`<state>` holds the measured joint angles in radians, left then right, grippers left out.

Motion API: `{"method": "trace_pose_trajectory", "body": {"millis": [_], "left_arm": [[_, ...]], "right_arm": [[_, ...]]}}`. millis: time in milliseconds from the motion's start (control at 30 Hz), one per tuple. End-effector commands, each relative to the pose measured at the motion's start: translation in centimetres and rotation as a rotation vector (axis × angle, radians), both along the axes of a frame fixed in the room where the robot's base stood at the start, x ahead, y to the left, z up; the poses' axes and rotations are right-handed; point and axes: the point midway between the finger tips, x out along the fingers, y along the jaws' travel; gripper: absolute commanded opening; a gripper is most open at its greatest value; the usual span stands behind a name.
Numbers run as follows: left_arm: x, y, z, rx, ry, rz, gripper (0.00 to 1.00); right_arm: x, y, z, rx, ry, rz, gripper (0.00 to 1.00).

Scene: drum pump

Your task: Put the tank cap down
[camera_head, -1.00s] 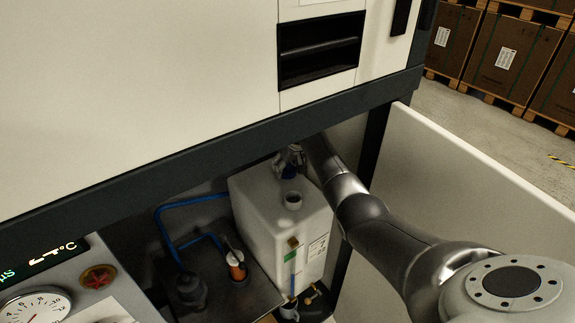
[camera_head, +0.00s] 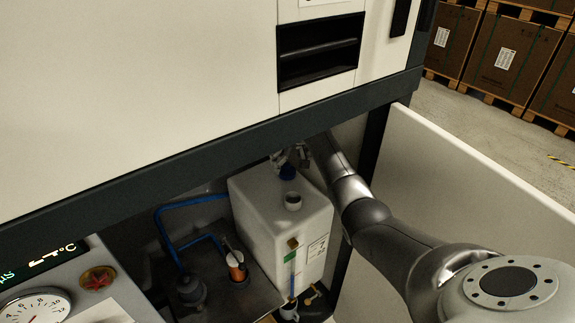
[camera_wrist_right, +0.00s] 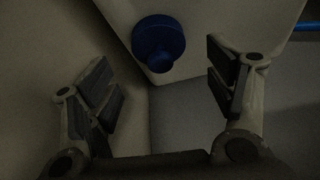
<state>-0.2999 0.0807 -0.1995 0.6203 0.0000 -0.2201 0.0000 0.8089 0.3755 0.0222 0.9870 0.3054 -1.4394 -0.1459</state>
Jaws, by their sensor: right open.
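The tank cap is blue. It rests on top of the white tank, behind the open white neck, and in the head view the cap (camera_head: 288,172) shows just below my right gripper (camera_head: 290,157). In the right wrist view the cap (camera_wrist_right: 158,42) lies on the white tank surface (camera_wrist_right: 215,22), ahead of and between the fingers. My right gripper (camera_wrist_right: 165,90) is open and empty, its fingers apart from the cap. The tank (camera_head: 262,215) stands upright inside the cabinet with its neck (camera_head: 293,202) uncovered. My left gripper is not in view.
The cabinet's dark lower beam (camera_head: 200,150) runs close above the tank and my right gripper. An open white door (camera_head: 480,180) stands to the right of my arm. Blue hoses (camera_head: 185,208) and an orange-topped fitting (camera_head: 237,272) are left of the tank.

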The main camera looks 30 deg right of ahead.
Motion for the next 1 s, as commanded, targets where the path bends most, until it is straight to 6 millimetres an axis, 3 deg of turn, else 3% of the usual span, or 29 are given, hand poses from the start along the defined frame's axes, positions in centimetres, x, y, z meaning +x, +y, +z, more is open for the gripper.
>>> {"method": "trace_pose_trajectory", "body": {"millis": [333,1000], "left_arm": [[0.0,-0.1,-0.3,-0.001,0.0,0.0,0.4],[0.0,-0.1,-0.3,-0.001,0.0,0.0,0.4]], "right_arm": [[-1.4,0.1,3.4,0.0,-0.001,0.0,0.76],[-1.6,0.1,3.8,0.0,0.0,0.001,0.76]]}}
